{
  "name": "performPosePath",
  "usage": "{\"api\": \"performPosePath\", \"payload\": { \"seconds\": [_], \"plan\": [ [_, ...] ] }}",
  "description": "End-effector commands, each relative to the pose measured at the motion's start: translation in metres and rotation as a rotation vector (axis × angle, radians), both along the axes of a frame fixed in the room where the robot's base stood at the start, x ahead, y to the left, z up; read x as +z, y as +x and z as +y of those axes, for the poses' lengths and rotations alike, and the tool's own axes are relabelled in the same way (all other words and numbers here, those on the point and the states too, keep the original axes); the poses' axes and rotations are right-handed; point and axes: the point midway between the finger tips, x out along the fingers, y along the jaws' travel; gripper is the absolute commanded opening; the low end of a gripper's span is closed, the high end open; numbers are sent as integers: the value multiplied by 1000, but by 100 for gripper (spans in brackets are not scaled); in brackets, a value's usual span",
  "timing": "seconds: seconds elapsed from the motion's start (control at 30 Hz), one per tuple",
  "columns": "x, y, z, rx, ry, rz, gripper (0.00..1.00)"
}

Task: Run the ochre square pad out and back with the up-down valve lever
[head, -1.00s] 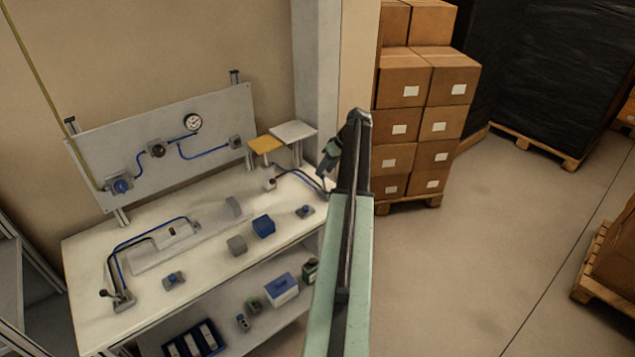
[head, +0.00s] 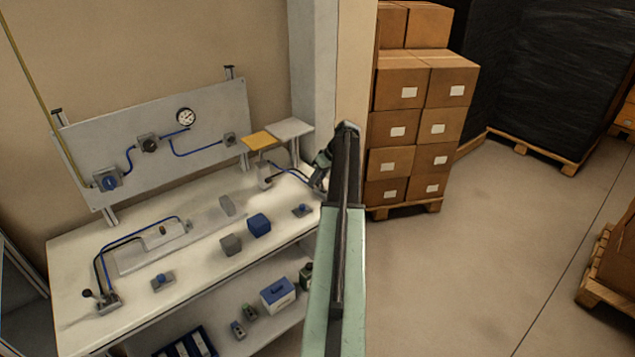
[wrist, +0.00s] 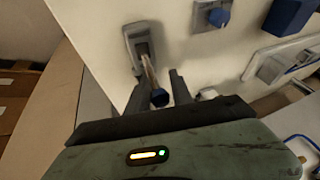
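The ochre square pad (head: 258,141) sits raised on a post at the back right of the bench, beside a light grey square pad (head: 289,128). In the wrist view, a valve lever (wrist: 149,72) with a dark round knob stands out of a grey slotted base (wrist: 130,36). My gripper (wrist: 157,82) is open, with the lever's knob between its two fingers; I cannot tell whether either finger touches it. In the head view my gripper (head: 319,175) is low at the bench's right end, and that lever is hidden there.
A blue knob on a grey plate (head: 302,210), a blue block (head: 259,225) and a grey block (head: 231,245) stand on the bench. Another lever (head: 105,300) is at its front left.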

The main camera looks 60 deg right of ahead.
Motion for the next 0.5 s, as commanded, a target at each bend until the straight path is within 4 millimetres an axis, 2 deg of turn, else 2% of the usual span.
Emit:
{"api": "performPosePath", "payload": {
  "seconds": [0.03, 0.07, 0.1, 0.5],
  "plan": [
    [0, 0, 0, 0, 0, 0, 9],
    [0, 0, 0, 0, 0, 0, 1],
    [0, 0, 0, 0, 0, 0, 0],
    [0, -1, -1, -1, 0, 0, 0]
  ]
}}
